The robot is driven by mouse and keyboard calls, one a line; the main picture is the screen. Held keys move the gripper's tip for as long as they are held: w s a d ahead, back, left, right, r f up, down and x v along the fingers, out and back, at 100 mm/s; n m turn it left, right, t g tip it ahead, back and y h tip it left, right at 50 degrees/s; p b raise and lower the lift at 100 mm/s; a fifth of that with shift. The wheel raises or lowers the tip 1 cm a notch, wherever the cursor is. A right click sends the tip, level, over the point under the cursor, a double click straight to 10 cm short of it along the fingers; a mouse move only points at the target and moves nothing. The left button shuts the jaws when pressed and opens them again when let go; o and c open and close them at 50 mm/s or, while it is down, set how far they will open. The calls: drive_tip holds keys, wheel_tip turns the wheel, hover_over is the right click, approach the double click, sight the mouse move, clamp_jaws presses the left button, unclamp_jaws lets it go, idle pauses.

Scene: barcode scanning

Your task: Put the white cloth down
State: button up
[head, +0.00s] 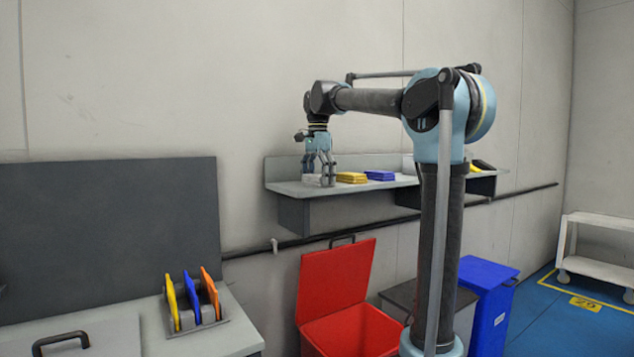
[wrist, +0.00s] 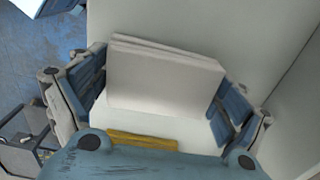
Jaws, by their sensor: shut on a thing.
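A folded white cloth (wrist: 165,80) fills the middle of the wrist view, between the two fingers. My gripper (head: 325,178) is shut on it and points down over the left part of the grey wall shelf (head: 398,187). In the head view the white cloth (head: 311,180) shows low at the fingertips, at the shelf's surface. I cannot tell whether it rests on the shelf or hangs just above it.
A folded yellow cloth (head: 351,177) and a blue cloth (head: 380,175) lie on the shelf to the right of my gripper. A red bin (head: 350,325) with its lid up and a blue bin (head: 487,300) stand below. A rack (head: 197,325) holds coloured boards at left.

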drive_tip(key=o, duration=1.1)
drive_tip(key=shift+f, duration=0.1)
wheel_tip(320, 180, up, 12)
drive_tip(key=shift+r, duration=0.15)
